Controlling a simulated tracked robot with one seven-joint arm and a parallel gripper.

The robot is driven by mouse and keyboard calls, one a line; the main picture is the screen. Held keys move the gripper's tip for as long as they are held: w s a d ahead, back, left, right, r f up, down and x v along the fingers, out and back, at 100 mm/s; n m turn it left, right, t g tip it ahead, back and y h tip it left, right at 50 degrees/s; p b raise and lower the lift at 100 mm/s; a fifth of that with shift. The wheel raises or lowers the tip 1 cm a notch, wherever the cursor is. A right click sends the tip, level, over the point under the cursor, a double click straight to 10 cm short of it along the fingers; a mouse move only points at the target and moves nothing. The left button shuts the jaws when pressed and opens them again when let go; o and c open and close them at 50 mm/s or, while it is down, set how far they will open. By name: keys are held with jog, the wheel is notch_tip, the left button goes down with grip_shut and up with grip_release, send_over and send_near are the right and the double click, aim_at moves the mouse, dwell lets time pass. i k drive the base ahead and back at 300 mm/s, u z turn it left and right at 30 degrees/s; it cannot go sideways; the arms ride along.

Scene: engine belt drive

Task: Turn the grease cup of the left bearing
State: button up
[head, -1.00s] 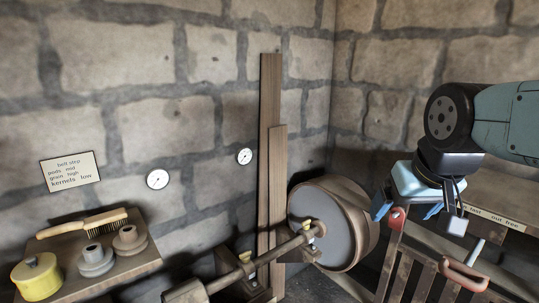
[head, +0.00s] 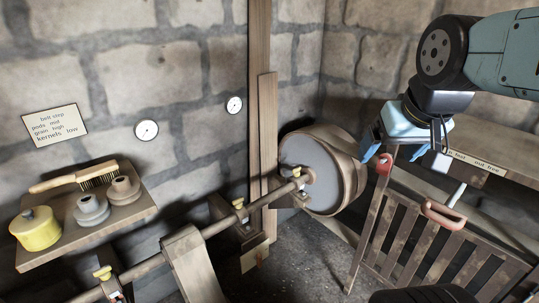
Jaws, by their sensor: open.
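A long shaft (head: 213,228) runs from lower left up to a wooden pulley drum (head: 340,170). The leftmost bearing, at the bottom edge, carries a small yellow grease cup (head: 103,272). A second yellow cup (head: 238,203) sits further along the shaft, and a third (head: 296,171) is close to the drum. My gripper (head: 395,149) is open, with its blue fingers apart at the upper right. It appears empty and is far to the right of the leftmost cup.
A wooden slatted guard (head: 415,235) with red handles stands below my gripper. A wooden post (head: 259,90) rises behind the shaft.

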aim_at(103, 274)
jog(key=z, duration=1.6)
jog(key=i, duration=0.1)
jog(key=u, duration=3)
